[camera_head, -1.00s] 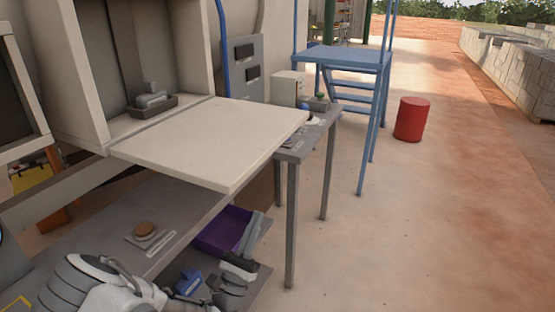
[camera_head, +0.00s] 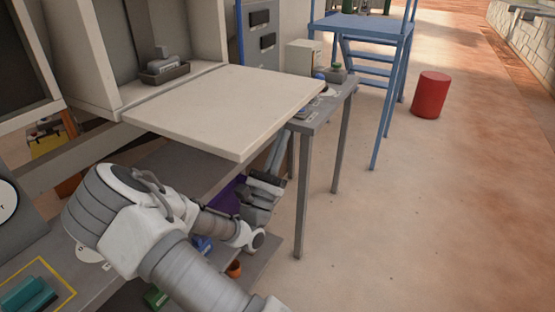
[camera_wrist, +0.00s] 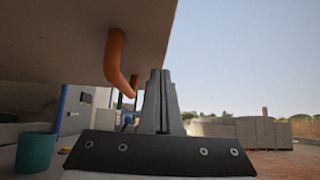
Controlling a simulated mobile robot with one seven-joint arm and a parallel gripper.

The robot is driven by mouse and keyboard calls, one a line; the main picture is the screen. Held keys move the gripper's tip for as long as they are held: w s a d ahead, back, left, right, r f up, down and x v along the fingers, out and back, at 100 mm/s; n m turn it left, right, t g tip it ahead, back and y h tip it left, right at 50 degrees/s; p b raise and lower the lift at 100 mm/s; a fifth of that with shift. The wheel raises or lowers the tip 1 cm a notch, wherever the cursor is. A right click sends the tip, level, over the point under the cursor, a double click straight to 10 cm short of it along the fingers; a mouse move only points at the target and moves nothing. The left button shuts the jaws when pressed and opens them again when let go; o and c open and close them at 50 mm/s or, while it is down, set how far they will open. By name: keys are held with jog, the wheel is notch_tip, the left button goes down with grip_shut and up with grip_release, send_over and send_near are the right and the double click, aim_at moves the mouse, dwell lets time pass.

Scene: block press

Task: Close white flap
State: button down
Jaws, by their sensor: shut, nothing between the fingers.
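The white flap (camera_head: 235,105) lies about level, sticking out from the lower front of the open white cabinet in the head view. Its pale underside (camera_wrist: 60,35) fills the upper left of the wrist view. An orange bent handle (camera_wrist: 116,62) hangs from that underside. My gripper (camera_head: 280,150) is beneath and beside the flap's front right edge. In the wrist view its fingers (camera_wrist: 161,75) are together, pointing upward, empty, just right of the handle. I cannot tell whether they touch the flap.
A grey tray with an object (camera_head: 165,67) sits inside the cabinet. A grey side table (camera_head: 345,95) stands right of the flap, with blue steps (camera_head: 365,30) behind. A red drum (camera_head: 430,95) stands farther right. A teal cup (camera_wrist: 36,152) shows in the wrist view. Floor at right is clear.

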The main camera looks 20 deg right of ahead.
jog(key=shift+r, duration=0.75)
